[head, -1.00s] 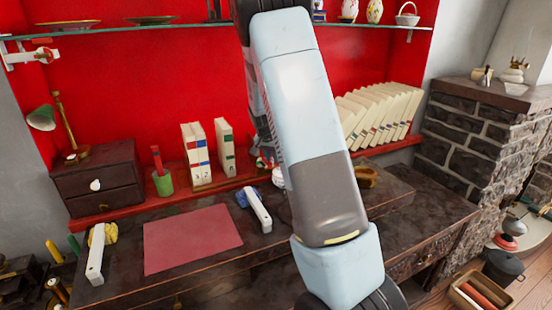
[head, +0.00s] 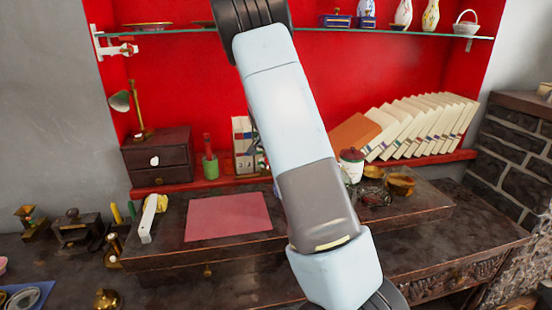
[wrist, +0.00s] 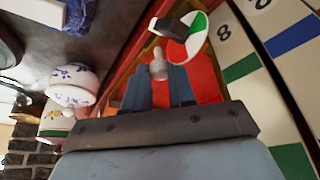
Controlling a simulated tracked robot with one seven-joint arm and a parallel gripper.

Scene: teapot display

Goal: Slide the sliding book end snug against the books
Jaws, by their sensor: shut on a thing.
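In the wrist view my gripper (wrist: 158,76) has its two blue-grey fingers closed around a small pale knob (wrist: 158,57). The knob stands in front of a red part with a white, green and red disc (wrist: 192,42), which looks like the sliding book end. White books (wrist: 232,35) with green and blue bands stand close to its right. I cannot tell whether the book end touches them. In the head view white books (head: 241,140) stand upright on the red shelf, partly behind my arm. My gripper and most of the book end are hidden there.
A row of leaning cream books (head: 425,120) and an orange book (head: 354,133) fill the shelf's right side. A lidded white pot (head: 350,165) is near my arm; a white pot with blue decoration (wrist: 75,85) is left of my fingers.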

